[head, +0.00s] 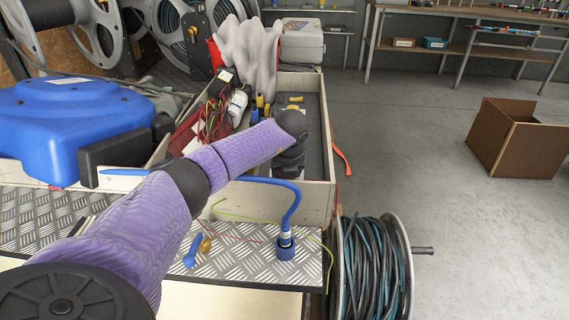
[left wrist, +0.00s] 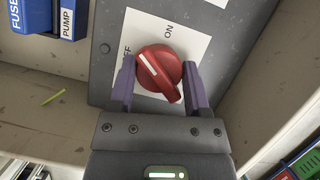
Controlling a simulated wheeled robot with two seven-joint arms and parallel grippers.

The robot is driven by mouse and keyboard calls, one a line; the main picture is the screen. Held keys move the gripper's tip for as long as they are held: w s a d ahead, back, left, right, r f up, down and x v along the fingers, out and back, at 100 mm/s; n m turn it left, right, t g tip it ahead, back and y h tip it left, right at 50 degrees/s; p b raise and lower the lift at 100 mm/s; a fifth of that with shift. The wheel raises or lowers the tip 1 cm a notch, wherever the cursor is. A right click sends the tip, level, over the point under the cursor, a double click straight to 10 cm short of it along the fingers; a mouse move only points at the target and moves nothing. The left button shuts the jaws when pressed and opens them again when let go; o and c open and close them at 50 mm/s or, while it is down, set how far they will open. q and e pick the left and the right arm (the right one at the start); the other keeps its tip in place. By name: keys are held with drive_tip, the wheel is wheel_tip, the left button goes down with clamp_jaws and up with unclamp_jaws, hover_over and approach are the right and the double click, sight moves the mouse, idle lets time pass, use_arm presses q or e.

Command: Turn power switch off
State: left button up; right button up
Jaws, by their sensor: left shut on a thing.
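The power switch is a red rotary knob (left wrist: 160,72) on a white plate with OFF at its left and ON above it. The plate is on a grey panel (left wrist: 102,75). The white line on the knob points to the upper left, between the two words and nearer OFF. The purple fingers of my left gripper (left wrist: 158,90) are on either side of the knob, shut on it. The left finger partly covers OFF. In the head view my left wrist (head: 290,160) is down inside the wooden box; the fingers and switch are hidden there.
The wooden box (head: 317,200) holds wires and small parts around my wrist. A blue hose reel (head: 70,115) is at the left and a cable drum (head: 398,265) at the front. In the wrist view, blue labelled boxes (left wrist: 70,18) are at upper left. Floor at right is clear around a cardboard box (head: 500,150).

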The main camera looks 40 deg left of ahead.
use_arm(q)
drive_tip(key=n+g, duration=0.1)
drive_tip(key=n, duration=0.2)
drive_tip(key=shift+y, duration=0.3)
drive_tip(key=shift+n+g, duration=0.3)
drive_tip(key=shift+n, duration=0.9)
drive_tip(key=shift+n+g, duration=0.3)
drive_tip(key=shift+n, duration=0.2)
drive_tip(key=shift+d+f, duration=0.1)
idle(0.4)
drive_tip(key=shift+n, duration=0.3)
idle(0.6)
idle(1.2)
drive_tip(key=shift+f, duration=0.1)
idle(0.5)
